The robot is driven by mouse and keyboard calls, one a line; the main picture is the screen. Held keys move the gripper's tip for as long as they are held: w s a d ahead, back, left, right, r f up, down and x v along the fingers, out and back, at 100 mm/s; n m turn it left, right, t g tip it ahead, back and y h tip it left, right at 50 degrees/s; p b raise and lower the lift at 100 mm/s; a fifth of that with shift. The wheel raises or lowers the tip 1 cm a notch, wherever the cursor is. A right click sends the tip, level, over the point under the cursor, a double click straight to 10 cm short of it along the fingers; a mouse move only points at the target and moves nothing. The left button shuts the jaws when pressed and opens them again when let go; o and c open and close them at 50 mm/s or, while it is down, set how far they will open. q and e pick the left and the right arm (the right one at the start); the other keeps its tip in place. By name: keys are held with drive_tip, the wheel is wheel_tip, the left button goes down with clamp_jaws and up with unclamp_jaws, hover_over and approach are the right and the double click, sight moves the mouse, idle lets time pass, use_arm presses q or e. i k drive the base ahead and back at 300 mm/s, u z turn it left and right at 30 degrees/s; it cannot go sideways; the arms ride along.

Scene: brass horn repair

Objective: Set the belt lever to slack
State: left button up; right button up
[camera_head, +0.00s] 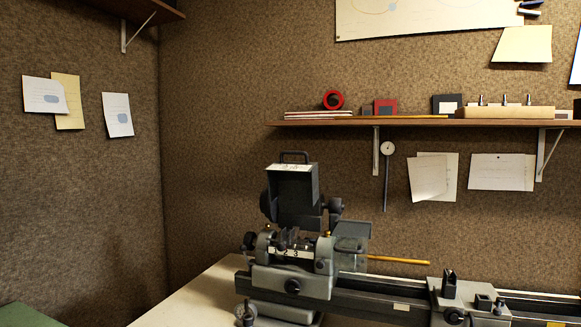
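A small grey lathe (291,280) stands on a pale bench at the lower middle. Its open belt cover or housing (292,182) rises at the back with a handle on top. A label with numbers (290,254) sits on the headstock. A dark round knob or lever end (249,240) shows at the headstock's left, and another knob-like part (246,313) is low at the front left. I cannot tell which part is the belt lever or how it is set. Neither of my grippers is in view.
The lathe bed (380,304) runs to the right, with a carriage or slide (460,300) on it. A wooden rod (398,260) lies behind. A wall shelf (345,123) holds small boxes and a red ring. The bench (205,297) is clear left of the lathe.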

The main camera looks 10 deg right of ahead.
sight(242, 248)
drive_tip(key=z, duration=0.15)
drive_tip(key=i, duration=1.1)
drive_tip(key=z, duration=0.7)
